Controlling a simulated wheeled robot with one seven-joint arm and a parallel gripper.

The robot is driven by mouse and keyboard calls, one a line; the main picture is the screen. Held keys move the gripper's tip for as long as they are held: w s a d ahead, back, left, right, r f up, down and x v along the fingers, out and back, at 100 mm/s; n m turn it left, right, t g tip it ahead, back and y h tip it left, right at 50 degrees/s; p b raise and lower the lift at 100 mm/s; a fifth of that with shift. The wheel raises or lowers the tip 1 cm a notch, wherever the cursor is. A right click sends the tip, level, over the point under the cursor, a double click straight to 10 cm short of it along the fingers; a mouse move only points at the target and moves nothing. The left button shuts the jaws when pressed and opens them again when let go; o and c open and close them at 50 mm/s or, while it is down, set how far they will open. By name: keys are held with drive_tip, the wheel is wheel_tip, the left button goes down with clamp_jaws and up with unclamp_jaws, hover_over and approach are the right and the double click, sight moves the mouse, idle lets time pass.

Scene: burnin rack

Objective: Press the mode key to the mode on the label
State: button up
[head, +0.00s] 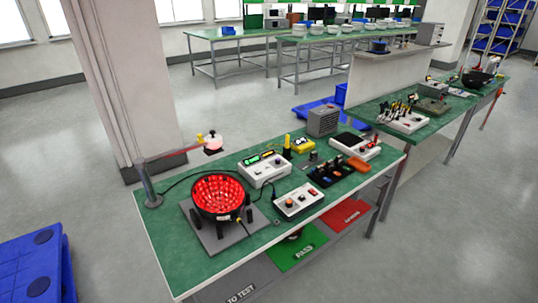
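A white box with a lit green display (262,169) stands near the middle of the near green-topped bench. In front of it is a smaller white control box (298,201) with an orange-red button and dark controls on top. A black bowl-shaped fixture (223,195) with a glowing red inside sits on a grey plate to the left. The keys and any mode label are too small to read, so I cannot tell which is the mode key. My gripper is not in view.
The near bench (185,268) also holds a black rack with coloured parts (337,171), a grey box (322,122) and a white scale-like device (355,146). A post with a lamp arm (146,180) rises at its left corner. A blue pallet (38,270) lies on the floor at left.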

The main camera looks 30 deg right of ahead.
clamp_jaws()
idle(1.4)
